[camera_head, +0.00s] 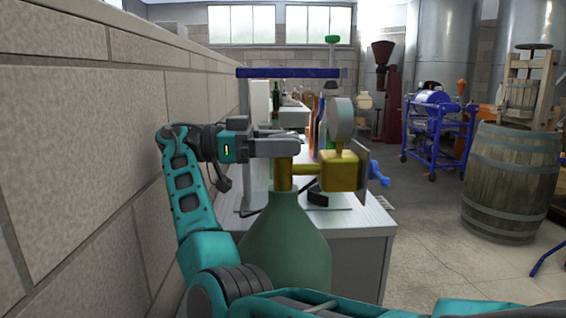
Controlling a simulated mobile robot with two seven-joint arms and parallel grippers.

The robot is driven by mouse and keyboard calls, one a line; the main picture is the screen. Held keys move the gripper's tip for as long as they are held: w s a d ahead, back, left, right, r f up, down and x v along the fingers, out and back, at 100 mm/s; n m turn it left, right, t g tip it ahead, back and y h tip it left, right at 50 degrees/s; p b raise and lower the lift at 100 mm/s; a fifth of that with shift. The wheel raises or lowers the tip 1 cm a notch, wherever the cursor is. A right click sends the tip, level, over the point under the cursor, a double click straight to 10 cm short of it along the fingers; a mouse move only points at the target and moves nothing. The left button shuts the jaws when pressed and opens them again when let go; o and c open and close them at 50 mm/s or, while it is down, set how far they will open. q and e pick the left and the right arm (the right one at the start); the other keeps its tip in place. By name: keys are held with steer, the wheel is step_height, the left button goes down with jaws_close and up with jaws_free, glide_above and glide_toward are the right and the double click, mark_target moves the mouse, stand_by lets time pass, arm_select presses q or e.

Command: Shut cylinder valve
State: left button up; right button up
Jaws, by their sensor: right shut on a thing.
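A green gas cylinder (285,250) stands upright at the front, before a white-topped bench. A brass valve (283,176) sits on its neck, with a regulator block (340,172) joined at its right. A round gauge (341,120), seen nearly edge-on, rises above the block. My right gripper (283,147) reaches in from the left, level, with its fingers at the top of the valve. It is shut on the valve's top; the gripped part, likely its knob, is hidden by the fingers. My left gripper is not in view.
A block wall (80,150) runs close along the left. The bench (365,218) extends behind the cylinder, with a blue-topped stand (290,73) and bottles (318,125). A barrel (510,185) and a blue machine (435,125) stand right. Floor between is mostly clear.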

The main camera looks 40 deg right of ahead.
steer(key=shift+f+m+g+y+b, duration=0.35)
steer(key=shift+g+y+b, duration=0.15)
steer(key=shift+b, duration=0.15)
steer(key=o, duration=0.7)
steer(key=shift+o, duration=1.3)
steer(key=shift+r, duration=0.2)
